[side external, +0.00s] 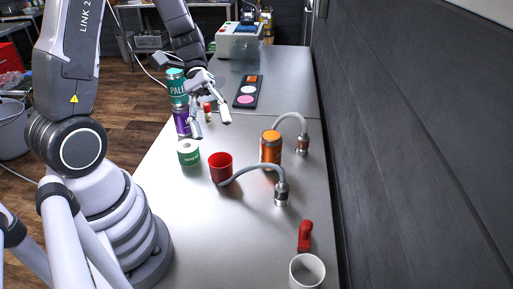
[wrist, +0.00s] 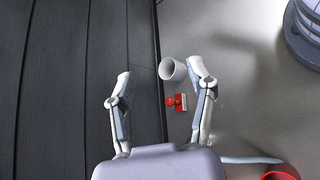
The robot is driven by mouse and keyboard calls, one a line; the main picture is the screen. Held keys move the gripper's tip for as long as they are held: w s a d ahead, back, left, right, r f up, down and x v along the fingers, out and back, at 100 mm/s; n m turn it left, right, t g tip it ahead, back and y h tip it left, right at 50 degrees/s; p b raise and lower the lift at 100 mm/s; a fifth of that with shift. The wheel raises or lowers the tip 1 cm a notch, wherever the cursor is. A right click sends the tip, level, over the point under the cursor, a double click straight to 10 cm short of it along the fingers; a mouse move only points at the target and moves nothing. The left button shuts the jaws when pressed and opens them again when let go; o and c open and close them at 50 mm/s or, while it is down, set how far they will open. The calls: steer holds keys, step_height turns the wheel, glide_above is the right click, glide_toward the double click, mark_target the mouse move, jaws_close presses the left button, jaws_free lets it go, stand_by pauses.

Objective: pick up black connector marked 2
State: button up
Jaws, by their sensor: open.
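Two grey hoses stand on the bench in the side view, each ending in a connector. The nearer connector (side external: 281,193) is silver with a dark band, and its hose starts by the red cup. The farther connector (side external: 302,144) is brownish with a dark band, and its hose arches behind the orange can. I cannot read a number on either, so I cannot tell which is marked 2.
The orange can (side external: 270,150), red cup (side external: 220,168) and green-white roll (side external: 188,153) stand close to the hoses. A purple can (side external: 182,122) is at the left. A red fitting (side external: 305,236) and white cup (side external: 307,271) are at the front. A dark wall (side external: 420,150) borders the right.

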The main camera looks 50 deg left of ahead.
steer(key=w+a+f+n+t+h, duration=0.3)
steer(key=w+f+n+t+h, duration=0.35)
steer(key=f+n+t, duration=0.45)
steer(key=n+t+y, duration=0.6)
steer(key=n+t, duration=0.1)
steer(key=n, duration=0.3)
glide_toward(278, 183)
steer(key=shift+v, duration=1.1)
steer(key=shift+w+y, duration=0.1)
steer(key=shift+y, duration=0.15)
steer(key=x, duration=0.8)
steer(key=shift+x, duration=2.75)
steer(key=shift+d, duration=0.1)
jaws_close()
